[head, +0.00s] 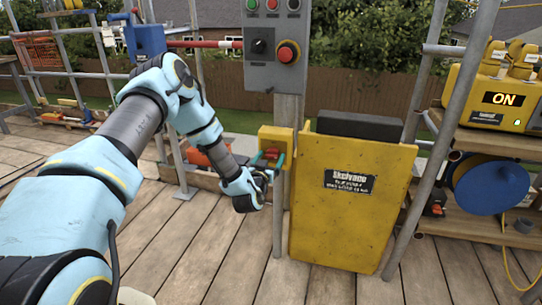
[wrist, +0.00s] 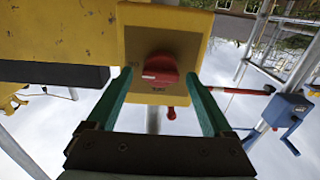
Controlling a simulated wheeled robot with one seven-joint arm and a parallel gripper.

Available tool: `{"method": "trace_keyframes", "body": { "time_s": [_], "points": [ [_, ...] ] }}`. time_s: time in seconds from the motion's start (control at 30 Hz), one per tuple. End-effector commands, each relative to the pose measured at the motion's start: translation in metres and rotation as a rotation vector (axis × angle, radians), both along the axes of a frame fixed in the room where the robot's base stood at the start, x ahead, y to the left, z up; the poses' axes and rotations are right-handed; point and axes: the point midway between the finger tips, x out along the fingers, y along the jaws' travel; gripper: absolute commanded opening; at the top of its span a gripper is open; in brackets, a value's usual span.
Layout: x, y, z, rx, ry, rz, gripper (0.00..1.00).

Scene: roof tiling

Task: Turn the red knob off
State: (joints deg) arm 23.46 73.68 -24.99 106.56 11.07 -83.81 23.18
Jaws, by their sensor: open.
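The red knob (wrist: 160,68) is on the face of a small yellow box (wrist: 190,30) in the wrist view. It has a pale mark on its front. In the head view the yellow box (head: 275,134) is fixed beside a metal post, and the knob (head: 271,153) is partly hidden by my fingers. My gripper (head: 269,159) is at the box, with its teal fingers open. In the wrist view my gripper (wrist: 158,77) has one finger on each side of the knob, with small gaps showing. I cannot tell whether the fingertips touch the box.
A grey control panel (head: 261,75) with a red mushroom button (head: 287,52) stands above the box. A large yellow panel (head: 350,225) is just right of it. A yellow machine (head: 470,94) with a display reading "ON" sits on the right shelf. Scaffold poles stand close by.

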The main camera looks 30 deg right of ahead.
Motion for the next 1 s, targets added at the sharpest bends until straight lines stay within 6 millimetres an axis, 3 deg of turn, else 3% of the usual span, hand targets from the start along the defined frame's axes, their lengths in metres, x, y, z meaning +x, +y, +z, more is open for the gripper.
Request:
{"method": "trace_keyframes", "body": {
  "time_s": [0.4, 1.0],
  "points": [
    [0.0067, -0.0061, 0.0002, 0.000, 0.000, 0.000, 0.86],
    [0.0066, -0.0059, 0.0003, 0.000, 0.000, 0.000, 0.18]
  ]
}}
